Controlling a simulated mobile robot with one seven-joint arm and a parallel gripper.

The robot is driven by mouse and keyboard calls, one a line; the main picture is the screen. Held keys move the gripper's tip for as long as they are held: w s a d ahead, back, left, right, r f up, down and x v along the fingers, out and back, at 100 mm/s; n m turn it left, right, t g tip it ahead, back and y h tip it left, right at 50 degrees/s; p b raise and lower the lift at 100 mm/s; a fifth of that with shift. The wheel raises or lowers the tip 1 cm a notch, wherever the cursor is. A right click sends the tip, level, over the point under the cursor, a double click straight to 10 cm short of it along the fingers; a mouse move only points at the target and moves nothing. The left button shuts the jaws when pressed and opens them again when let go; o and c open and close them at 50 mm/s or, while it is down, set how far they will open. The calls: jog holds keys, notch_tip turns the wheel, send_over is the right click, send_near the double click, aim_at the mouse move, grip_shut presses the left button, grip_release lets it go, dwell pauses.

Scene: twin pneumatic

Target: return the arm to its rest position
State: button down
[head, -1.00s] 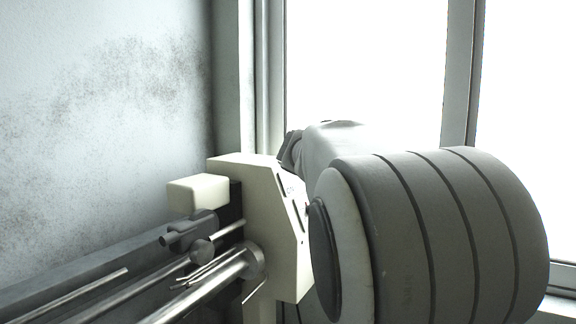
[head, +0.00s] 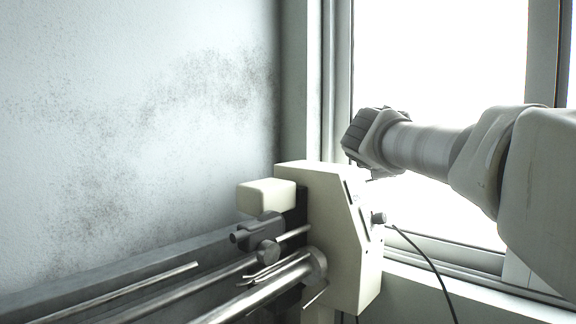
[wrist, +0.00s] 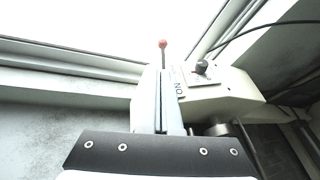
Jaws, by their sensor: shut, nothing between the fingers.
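My gripper (wrist: 167,88) shows in the wrist view, with its dark mounting plate (wrist: 160,153) along the bottom. Its pale fingers are together with nothing between them. They point toward the cream machine housing (wrist: 222,96), and I cannot tell the gap between them. In the head view my arm (head: 425,150) reaches in from the right in front of the window, above and to the right of the cream housing (head: 335,235). I cannot make out the fingers in that view.
A red-tipped lever (wrist: 163,44) and a black knob (wrist: 202,66) show near the housing. Metal rods (head: 255,296) run left from it. A black cable (head: 430,266) hangs at its right. The window (head: 440,60) and stained wall (head: 140,110) stand behind.

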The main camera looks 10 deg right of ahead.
jog(key=s+a+f+m+g+y, duration=0.3)
jog(key=s+a+f+m, duration=0.4)
jog(key=s+f, duration=0.6)
jog(key=s+a+f+m+g+y, duration=0.3)
jog(key=s+a+f+m+y, duration=0.2)
jog(key=s+a+f, duration=0.5)
jog(key=s+f+m, duration=0.1)
jog(key=s+f, duration=0.3)
jog(key=f, duration=0.1)
jog(key=shift+s+m+g, duration=0.25)
jog(key=shift+m+g, duration=0.05)
jog(key=shift+m, duration=0.1)
jog(key=shift+a, duration=0.15)
